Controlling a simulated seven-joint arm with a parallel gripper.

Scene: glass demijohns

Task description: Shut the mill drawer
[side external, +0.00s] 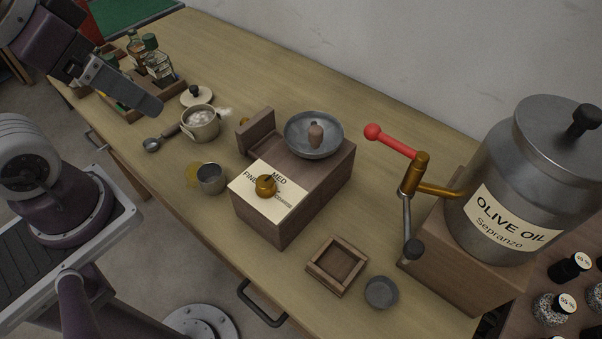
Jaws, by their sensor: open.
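The mill (312,200) is a wooden box with a grey metal bowl on top, standing mid-table. Its label with "MED" and "FINE" carries a brass knob (265,186). My gripper (138,97) is at the upper left, well apart from the mill, over the table's left part. It is open and appears empty.
Bottles (157,65) stand behind my gripper. An olive oil canister (535,185) with a red-handled tap and a small wooden tray (312,268) are right.

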